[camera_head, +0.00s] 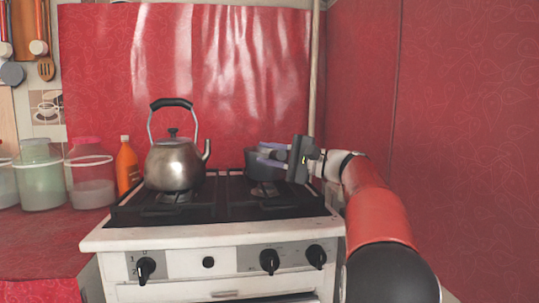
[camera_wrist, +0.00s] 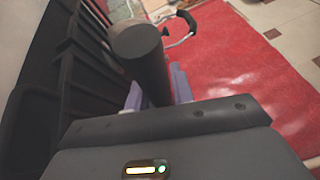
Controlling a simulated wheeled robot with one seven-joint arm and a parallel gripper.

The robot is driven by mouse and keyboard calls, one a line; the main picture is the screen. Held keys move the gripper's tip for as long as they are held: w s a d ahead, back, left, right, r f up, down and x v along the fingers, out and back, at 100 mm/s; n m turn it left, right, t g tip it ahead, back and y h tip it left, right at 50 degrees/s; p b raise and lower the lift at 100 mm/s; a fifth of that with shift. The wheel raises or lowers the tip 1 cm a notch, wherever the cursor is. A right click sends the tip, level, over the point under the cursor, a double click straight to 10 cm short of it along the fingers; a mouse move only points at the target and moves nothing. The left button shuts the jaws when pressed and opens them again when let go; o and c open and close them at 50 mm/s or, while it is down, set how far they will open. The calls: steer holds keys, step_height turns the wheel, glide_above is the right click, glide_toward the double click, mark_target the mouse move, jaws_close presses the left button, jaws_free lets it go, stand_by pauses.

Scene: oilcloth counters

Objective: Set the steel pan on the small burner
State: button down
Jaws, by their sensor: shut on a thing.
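The steel pan (camera_head: 262,169) is a small dark grey pot at the right side of the stove top. It is over or on the right burner (camera_head: 264,189); I cannot tell whether it touches the grate. My gripper (camera_head: 272,153) reaches in from the right, its purple fingers shut on the pan at its upper part. In the wrist view a dark grey round-ended piece of the pan (camera_wrist: 140,42) sticks out between the purple fingers (camera_wrist: 158,92). Which part of the pan this is I cannot tell. The fingers hide some of the pan.
A steel kettle (camera_head: 176,166) with a black handle stands on the left burner, left of the pan. An orange bottle (camera_head: 127,166) and glass jars (camera_head: 90,178) stand left of the stove. A red wall (camera_head: 470,140) closes off the right side, and a red splashback (camera_head: 230,80) the rear.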

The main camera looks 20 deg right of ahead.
steer(key=shift+f+b, duration=0.3)
steer(key=shift+b, duration=0.05)
steer(key=c, duration=1.3)
jaws_free()
steer(key=shift+s, duration=0.1)
steer(key=shift+o, duration=0.9)
steer(key=v, duration=0.7)
steer(key=shift+s+d, duration=0.25)
steer(key=shift+s, duration=0.05)
steer(key=shift+s+f, duration=0.1)
steer(key=shift+f, duration=0.05)
